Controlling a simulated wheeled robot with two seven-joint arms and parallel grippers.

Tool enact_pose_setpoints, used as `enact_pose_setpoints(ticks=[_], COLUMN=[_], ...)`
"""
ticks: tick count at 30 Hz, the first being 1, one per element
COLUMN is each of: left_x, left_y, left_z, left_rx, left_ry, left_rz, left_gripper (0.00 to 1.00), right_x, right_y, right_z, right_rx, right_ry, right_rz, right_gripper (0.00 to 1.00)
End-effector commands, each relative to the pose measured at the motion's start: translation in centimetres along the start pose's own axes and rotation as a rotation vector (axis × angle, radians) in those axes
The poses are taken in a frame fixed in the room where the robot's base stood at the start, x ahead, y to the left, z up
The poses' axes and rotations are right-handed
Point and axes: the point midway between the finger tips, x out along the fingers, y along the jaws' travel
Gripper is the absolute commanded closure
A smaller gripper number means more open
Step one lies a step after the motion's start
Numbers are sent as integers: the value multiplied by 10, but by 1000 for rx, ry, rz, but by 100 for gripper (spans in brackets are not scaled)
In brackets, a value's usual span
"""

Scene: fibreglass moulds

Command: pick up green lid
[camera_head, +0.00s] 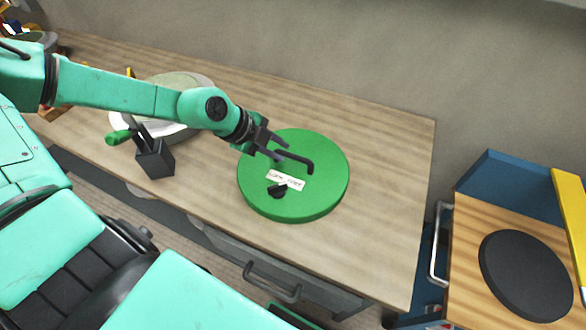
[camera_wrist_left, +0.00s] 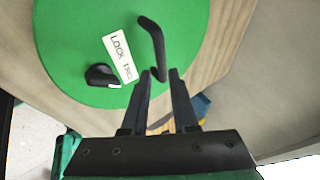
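The green lid (camera_head: 315,185) is a thick round disc lying flat on the wooden table. It carries a black bar handle (camera_head: 299,161), a white label (camera_head: 286,180) and a small black knob (camera_head: 277,190). My left gripper (camera_head: 280,147) is above the far left part of the lid, close to the handle. In the left wrist view the lid (camera_wrist_left: 75,45) fills the upper left, and the handle (camera_wrist_left: 152,40) runs down to near the tips of my left gripper (camera_wrist_left: 160,73). My right gripper is not in view.
The wooden table (camera_head: 385,150) is clear right of the lid. A black holder (camera_head: 155,160) with a green-handled tool stands left, near a round pale mould (camera_head: 190,85) partly behind my arm. A blue cabinet (camera_head: 500,170) with a black disc (camera_head: 525,275) on its wooden top stands right.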

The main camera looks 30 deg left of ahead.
Motion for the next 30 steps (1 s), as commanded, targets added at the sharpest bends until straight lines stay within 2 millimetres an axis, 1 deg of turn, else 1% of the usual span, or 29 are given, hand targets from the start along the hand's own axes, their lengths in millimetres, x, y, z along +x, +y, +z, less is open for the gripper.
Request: enact_pose_setpoints(ticks=[1,3,8,15,18,26,27,28,30], left_x=[9,16,26,60,70,72,72,72,71], left_y=[2,2,1,1,0,-2,-2,-2,-2], left_z=[2,1,1,5,4,3,3,3,3], left_rx=[1,1,0,1,1,1,1,1,1], left_ry=[-2,-2,-1,-3,-2,-1,-1,-1,-1], left_rz=[5,4,3,5,2,-1,0,0,0], left_gripper=[73,73,73,73,73,73,88,100,100], right_x=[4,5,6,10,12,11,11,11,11], right_y=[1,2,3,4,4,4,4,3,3], right_z=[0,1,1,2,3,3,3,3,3], right_rx=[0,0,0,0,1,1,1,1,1], right_ry=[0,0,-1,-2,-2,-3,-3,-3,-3], right_rz=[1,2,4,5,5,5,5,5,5], right_gripper=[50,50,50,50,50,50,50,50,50])
